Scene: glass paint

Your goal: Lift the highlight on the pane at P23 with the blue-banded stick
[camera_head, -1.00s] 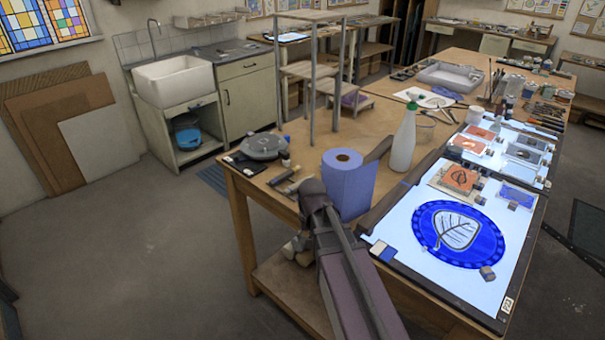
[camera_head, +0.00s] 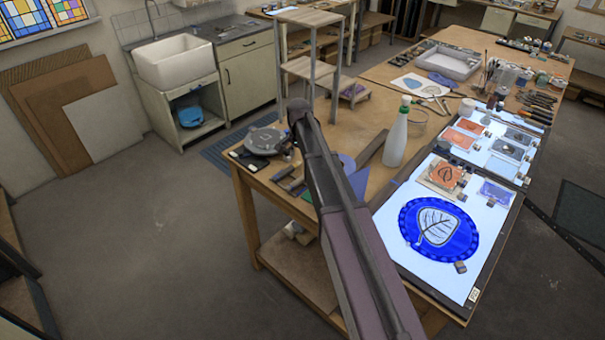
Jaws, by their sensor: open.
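A round blue painted pane (camera_head: 472,236) with a pale leaf in its middle lies on the near lit light table (camera_head: 408,262). A small tag (camera_head: 474,295) sits at that table's near right corner; its lettering is too small to read surely. Thin sticks or brushes stand upright in a holder (camera_head: 489,72) farther back, and long tools lie in a row (camera_head: 537,100) at the right. I cannot make out a blue band on any of them. My arm crosses the view from the bottom to left of the pane. My gripper cannot be seen.
A white bottle with a green top (camera_head: 396,138) stands left of the light tables. Smaller orange and grey panes (camera_head: 468,125) lie behind the blue pane. The floor at the left is clear.

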